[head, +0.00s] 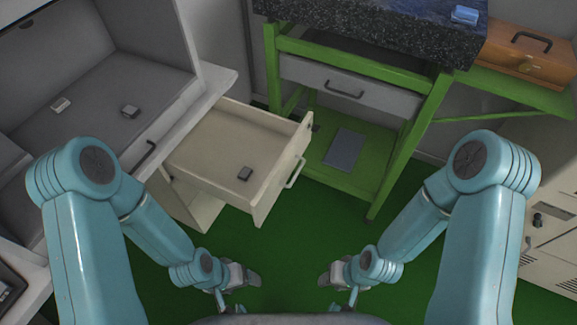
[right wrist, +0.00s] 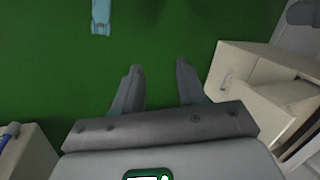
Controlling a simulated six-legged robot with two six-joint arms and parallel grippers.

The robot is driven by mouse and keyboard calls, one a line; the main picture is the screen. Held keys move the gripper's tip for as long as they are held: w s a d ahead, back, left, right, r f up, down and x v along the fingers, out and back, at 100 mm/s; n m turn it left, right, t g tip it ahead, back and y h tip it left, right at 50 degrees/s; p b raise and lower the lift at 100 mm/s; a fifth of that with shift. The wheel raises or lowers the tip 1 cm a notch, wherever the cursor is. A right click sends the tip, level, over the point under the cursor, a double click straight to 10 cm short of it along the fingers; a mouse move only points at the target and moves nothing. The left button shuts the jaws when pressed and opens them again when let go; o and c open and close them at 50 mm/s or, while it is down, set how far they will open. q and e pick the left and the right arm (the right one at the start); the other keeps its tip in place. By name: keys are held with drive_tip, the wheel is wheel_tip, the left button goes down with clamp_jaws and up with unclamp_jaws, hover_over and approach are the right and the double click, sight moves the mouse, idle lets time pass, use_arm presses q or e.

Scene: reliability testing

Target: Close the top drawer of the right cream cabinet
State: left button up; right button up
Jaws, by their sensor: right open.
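A cream drawer (head: 215,150) is pulled far out of a cream cabinet (head: 187,200) left of centre in the head view. Its front carries a pale bar handle (head: 297,172). A small dark block (head: 244,174) lies inside it. A cream cabinet (right wrist: 245,75) with an open drawer also shows at the right in the right wrist view. My left gripper (head: 247,279) is low, in front of the drawer and apart from it; its jaw gap is unclear. My right gripper (head: 330,281) is to its right, also apart from the drawer. Its empty, spread fingers show in the right wrist view (right wrist: 158,72).
A green-framed bench (head: 395,110) with a dark stone top and a closed grey drawer (head: 350,87) stands behind. A grey worktop (head: 95,100) is at left. A brown toolbox (head: 525,55) and another cream cabinet (head: 550,245) are at right. Green floor (head: 310,235) is clear before the drawer.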

drive_tip(key=shift+d+f+b, duration=0.1)
drive_tip(key=shift+f+b, duration=0.25)
drive_tip(key=shift+b, duration=0.05)
drive_tip(key=c, duration=0.5)
drive_tip(key=f+m+b, duration=0.1)
drive_tip(key=b, duration=0.1)
drive_tip(key=f+m+g+b, duration=0.1)
drive_tip(key=f+b, duration=0.1)
drive_tip(key=s+d+f+m+b, duration=0.1)
drive_tip(key=b, duration=0.1)
drive_tip(key=shift+s+d+f+g, duration=0.1)
drive_tip(key=shift+f+g, duration=0.05)
drive_tip(key=shift+g, duration=0.15)
clamp_jaws()
drive_tip(key=m+t+y+b, duration=0.9)
drive_tip(key=m+y+b, duration=0.3)
drive_tip(key=m+b, duration=0.8)
approach(261, 198)
drive_tip(key=shift+n, duration=0.8)
drive_tip(key=b+x, duration=0.5)
drive_tip(key=x, duration=0.1)
drive_tip(key=shift+a+b, duration=0.3)
drive_tip(key=shift+a, duration=0.1)
